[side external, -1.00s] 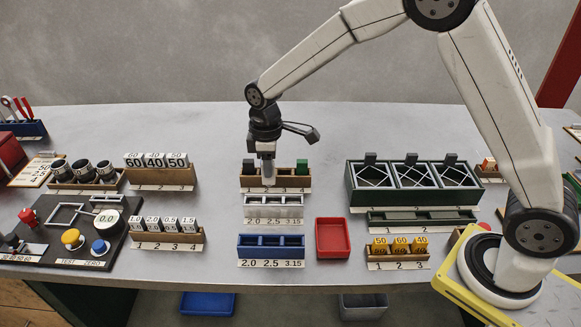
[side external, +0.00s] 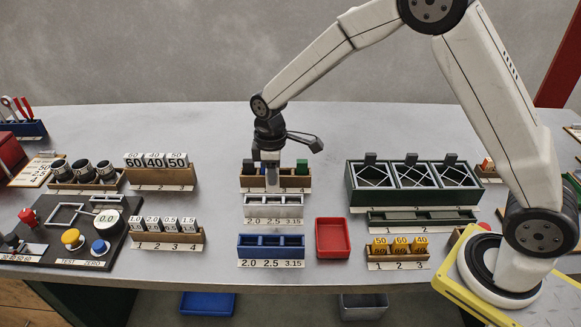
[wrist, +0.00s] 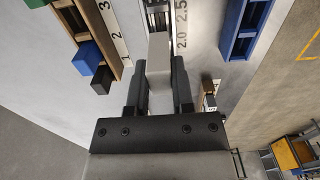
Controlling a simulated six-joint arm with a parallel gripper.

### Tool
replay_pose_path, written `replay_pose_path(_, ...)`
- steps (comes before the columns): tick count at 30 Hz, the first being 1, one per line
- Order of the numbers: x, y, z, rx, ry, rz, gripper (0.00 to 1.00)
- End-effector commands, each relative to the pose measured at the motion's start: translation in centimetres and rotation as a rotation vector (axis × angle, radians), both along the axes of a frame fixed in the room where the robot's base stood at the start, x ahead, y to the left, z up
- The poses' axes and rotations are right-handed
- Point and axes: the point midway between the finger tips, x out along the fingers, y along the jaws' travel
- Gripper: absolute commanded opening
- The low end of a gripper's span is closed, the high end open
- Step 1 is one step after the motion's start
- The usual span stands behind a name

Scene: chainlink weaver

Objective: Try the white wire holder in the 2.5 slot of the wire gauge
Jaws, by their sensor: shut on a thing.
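My gripper (side external: 271,160) is shut on a pale grey-white block, the white wire holder (wrist: 159,52), which sticks out past the fingertips (wrist: 160,75) in the wrist view. In the side view the holder (side external: 271,180) hangs upright in front of the wooden rack, above and behind the pale gauge (side external: 273,200) marked 2.0, 2.5 and 3.15. In the wrist view the holder's end overlaps the near part of this gauge (wrist: 152,6), beside the 2.0 mark. I cannot tell whether it touches the gauge. The holder hides part of the slots.
The wooden rack (side external: 246,182) behind holds black (wrist: 101,80), blue (wrist: 88,58) and green (side external: 302,167) blocks. A blue rack (side external: 271,247) with the same size marks stands in front. A red tray (side external: 333,238) lies to the right. Bare bench shows left of the gauge.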

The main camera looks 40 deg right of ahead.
Motion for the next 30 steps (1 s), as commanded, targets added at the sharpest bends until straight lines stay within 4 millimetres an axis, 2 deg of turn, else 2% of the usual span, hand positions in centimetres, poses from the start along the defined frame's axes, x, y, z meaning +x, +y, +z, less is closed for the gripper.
replay_pose_path(16,0.0,0.0,-3.7,0.0,0.001,0.0,0.0)
replay_pose_path(30,0.0,0.0,-4.4,0.001,-0.001,0.0,0.0)
